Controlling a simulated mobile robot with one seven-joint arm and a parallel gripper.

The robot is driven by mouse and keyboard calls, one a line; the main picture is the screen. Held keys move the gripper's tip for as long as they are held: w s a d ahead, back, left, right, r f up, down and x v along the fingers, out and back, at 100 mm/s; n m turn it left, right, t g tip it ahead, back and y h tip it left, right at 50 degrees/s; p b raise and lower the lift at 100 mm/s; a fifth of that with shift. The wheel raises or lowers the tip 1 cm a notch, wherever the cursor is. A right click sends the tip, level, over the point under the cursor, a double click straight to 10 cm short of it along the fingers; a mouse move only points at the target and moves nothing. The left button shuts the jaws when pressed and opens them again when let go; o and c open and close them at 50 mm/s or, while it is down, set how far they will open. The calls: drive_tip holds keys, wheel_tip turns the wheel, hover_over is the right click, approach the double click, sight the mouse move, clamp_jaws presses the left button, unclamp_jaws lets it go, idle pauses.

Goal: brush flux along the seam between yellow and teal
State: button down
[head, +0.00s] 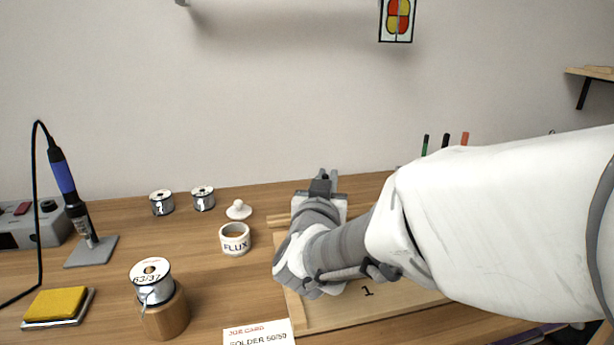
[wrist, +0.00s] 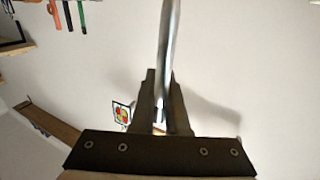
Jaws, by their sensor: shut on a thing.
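My gripper (head: 322,182) is raised above the back of the work board, seen from behind. In the wrist view the gripper (wrist: 163,85) is shut on a slim silver rod (wrist: 169,40), which looks like the flux brush's metal handle; its bristles are out of view. The white flux pot (head: 235,243), marked FLUX, stands open on the bench left of my gripper. Its white knobbed lid (head: 238,209) lies behind it. The wooden work board (head: 296,312) is mostly hidden behind my arm. The yellow and teal pieces and their seam are hidden.
Left are the soldering iron (head: 68,185) in its stand, a yellow sponge (head: 55,304), a 63/37 spool (head: 151,283) on a wooden block and two more spools (head: 162,203). A job card (head: 258,333) reads SOLDER 50/50. A coloured pattern (head: 397,20) hangs on the wall.

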drive_tip(key=shift+w, duration=0.5)
drive_tip(key=shift+w+a+f, duration=0.1)
drive_tip(key=shift+w+a, duration=0.1)
drive_tip(key=shift+w, duration=0.3)
wheel_tip(320, 180, up, 6)
drive_tip(key=p, duration=0.5)
idle(0.5)
